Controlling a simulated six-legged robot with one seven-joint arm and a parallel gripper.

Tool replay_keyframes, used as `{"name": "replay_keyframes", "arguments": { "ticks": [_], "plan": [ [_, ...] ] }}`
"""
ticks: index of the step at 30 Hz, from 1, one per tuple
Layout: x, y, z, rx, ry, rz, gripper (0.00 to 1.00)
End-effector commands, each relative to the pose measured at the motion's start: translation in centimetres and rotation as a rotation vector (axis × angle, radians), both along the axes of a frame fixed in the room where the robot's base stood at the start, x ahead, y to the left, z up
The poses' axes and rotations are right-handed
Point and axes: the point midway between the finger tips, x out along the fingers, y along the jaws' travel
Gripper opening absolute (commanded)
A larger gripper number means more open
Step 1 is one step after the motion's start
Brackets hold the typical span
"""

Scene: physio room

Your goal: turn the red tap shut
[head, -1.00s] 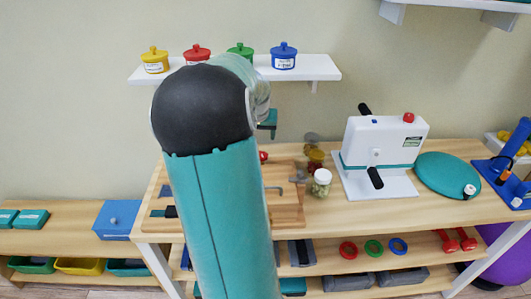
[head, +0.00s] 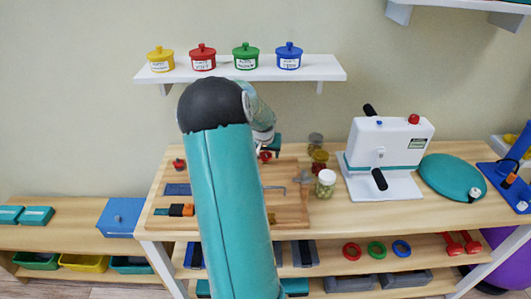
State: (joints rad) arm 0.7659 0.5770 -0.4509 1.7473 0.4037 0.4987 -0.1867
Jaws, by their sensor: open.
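A wooden board (head: 291,209) lies on the bench, with small fittings on it. A small red part (head: 265,156), which looks like the red tap, shows at the board's back edge beside my arm. My gripper (head: 272,147) is just above and beside this red part. Its fingers are small and partly hidden, and I cannot tell whether they touch the red part. The gripper is open, with nothing seen in it. Another small red knob (head: 179,164) stands at the board's back left. My arm hides the middle of the board.
A lidded jar (head: 326,183) and small jars stand right of the board, before a white crank machine (head: 387,150). A white shelf (head: 318,69) with yellow, red, green and blue pots hangs above. A blue box (head: 121,217) sits at left on a lower bench.

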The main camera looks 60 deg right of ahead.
Motion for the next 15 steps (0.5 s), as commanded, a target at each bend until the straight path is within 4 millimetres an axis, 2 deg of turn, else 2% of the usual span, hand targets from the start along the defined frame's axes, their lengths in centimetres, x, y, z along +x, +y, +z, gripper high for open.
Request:
{"name": "replay_keyframes", "arguments": {
  "ticks": [3, 10, 15],
  "plan": [
    [-0.01, 0.0, 0.02, 0.0, 0.0, 0.0, 0.65],
    [-0.01, 0.01, 0.04, 0.0, 0.0, 0.0, 0.2],
    [0.01, 0.03, 0.02, 0.001, 0.001, -0.014, 0.2]
  ]
}}
